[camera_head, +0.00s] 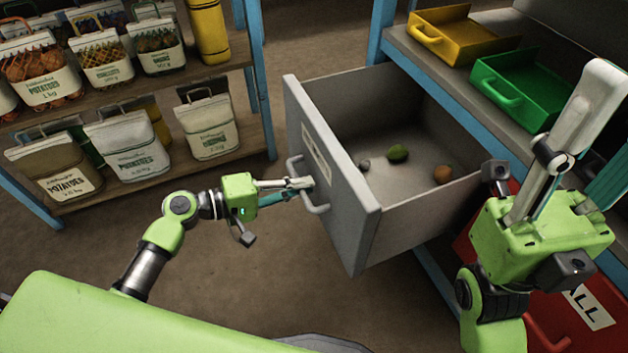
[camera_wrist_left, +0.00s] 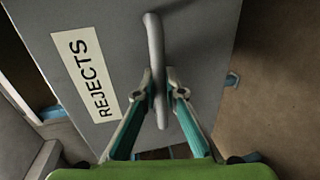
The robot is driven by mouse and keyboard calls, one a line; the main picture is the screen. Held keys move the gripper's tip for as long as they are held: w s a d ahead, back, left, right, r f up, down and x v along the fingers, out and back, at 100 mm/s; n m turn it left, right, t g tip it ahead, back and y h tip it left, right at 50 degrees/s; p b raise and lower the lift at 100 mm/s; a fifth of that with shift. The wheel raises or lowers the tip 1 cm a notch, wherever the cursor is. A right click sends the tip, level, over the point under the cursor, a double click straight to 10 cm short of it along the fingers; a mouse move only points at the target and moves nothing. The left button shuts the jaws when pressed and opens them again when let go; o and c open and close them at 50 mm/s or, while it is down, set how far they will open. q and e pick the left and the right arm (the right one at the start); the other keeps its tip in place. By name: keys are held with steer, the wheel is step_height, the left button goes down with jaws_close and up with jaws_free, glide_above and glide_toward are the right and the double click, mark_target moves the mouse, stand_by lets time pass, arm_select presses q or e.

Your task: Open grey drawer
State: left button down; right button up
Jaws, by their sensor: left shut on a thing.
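The grey drawer (camera_head: 405,218) stands pulled well out of its blue-framed rack in the head view, its inside exposed. A small green item (camera_head: 397,152), an orange one (camera_head: 443,174) and a small greyish one (camera_head: 364,164) lie on its floor. Its front carries a "REJECTS" label (camera_wrist_left: 87,75) and a grey bar handle (camera_wrist_left: 154,40). My left gripper (camera_head: 305,183) is shut on this handle, which shows between its fingers in the left wrist view (camera_wrist_left: 160,88). My right gripper (camera_head: 600,80) is raised at the right, empty, with its finger gap unclear.
Yellow (camera_head: 455,40) and green (camera_head: 520,88) trays sit on the rack's shelf above the drawer. A red drawer (camera_head: 575,312) is low at the right, partly behind my right arm. A shelf with several sacks (camera_head: 128,146) stands at the left. Bare floor lies between.

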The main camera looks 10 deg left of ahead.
arm_select(q)
steer(key=shift+s+a, duration=0.15)
steer(key=c, duration=2.1)
jaws_free()
steer(key=v, duration=1.2)
steer(key=shift+f, duration=0.1)
